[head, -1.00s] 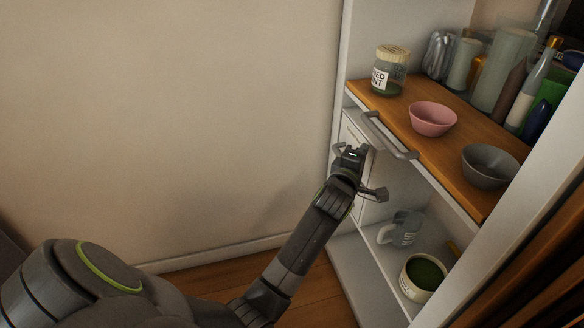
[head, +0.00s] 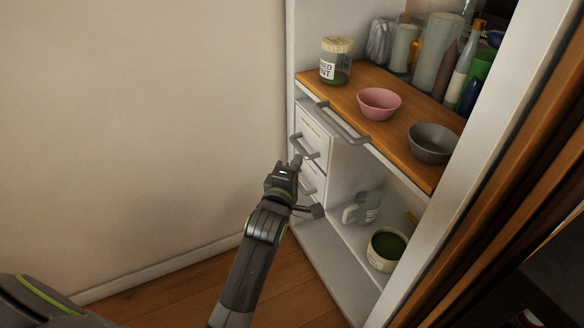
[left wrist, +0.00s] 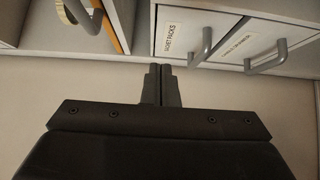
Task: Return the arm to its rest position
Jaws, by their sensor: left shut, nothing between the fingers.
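My left arm comes in from the bottom left in the head view. Its gripper (head: 294,168) is in front of the small white drawers at the left of the shelf unit. In the left wrist view the gripper's fingers (left wrist: 160,85) are together with nothing between them. They point at the drawer fronts and appear apart from them. An upper drawer (head: 313,136) and a lower drawer (head: 313,184) both look closed. In the wrist view, the drawer labelled "Sachet packs" (left wrist: 178,38) is beside another labelled drawer (left wrist: 238,45). My right gripper is not in view.
A wooden shelf board (head: 388,122) with a front handle (head: 341,125) holds a pink bowl (head: 379,104), a grey bowl (head: 432,143), a labelled jar (head: 336,62) and several bottles. Below are a grey mug (head: 364,207) and a round container (head: 386,250). Open floor lies left of the unit.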

